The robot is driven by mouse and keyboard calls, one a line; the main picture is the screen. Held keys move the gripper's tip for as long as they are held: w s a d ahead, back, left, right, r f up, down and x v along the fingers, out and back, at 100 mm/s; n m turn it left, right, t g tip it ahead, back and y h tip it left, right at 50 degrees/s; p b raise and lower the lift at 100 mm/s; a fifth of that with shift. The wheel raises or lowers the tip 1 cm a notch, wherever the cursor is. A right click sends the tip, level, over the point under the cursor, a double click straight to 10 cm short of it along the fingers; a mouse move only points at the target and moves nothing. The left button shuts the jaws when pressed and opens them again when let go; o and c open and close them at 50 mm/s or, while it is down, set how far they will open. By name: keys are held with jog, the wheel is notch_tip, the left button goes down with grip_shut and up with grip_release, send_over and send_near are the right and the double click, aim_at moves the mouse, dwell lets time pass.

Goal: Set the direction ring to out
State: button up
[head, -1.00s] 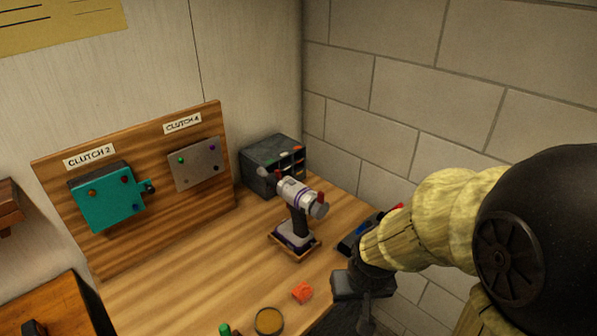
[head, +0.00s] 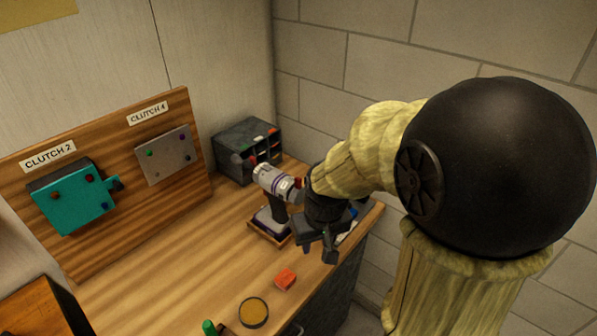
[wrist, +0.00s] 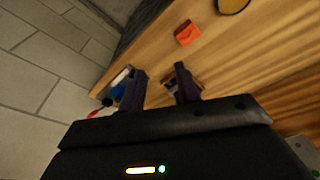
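A white and purple power drill (head: 270,182) stands upright in a small wooden tray (head: 262,237) on the bench. Part of the tray shows by the right finger there.
An orange block (head: 285,279) and a round yellow-topped tin (head: 254,312) lie in front. A grey drawer box (head: 247,150) stands behind the drill. A board (head: 120,212) carries a teal box (head: 75,197) and a grey plate (head: 165,155). The bench's left middle is clear.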

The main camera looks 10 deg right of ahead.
jog(key=w+r+n+g+p, duration=0.1)
jog(key=w+r+n+p, duration=0.15)
jog(key=w+r, duration=0.9)
notch_tip(320, 180, up, 12)
jog(key=n+g+p, duration=0.1)
jog(key=n, duration=0.3)
send_over(298, 178)
jog(key=shift+f, duration=0.15)
notch_tip(298, 178, down, 17)
jog(key=shift+f+p, duration=0.1)
jog(key=shift+p, duration=0.35)
grip_shut()
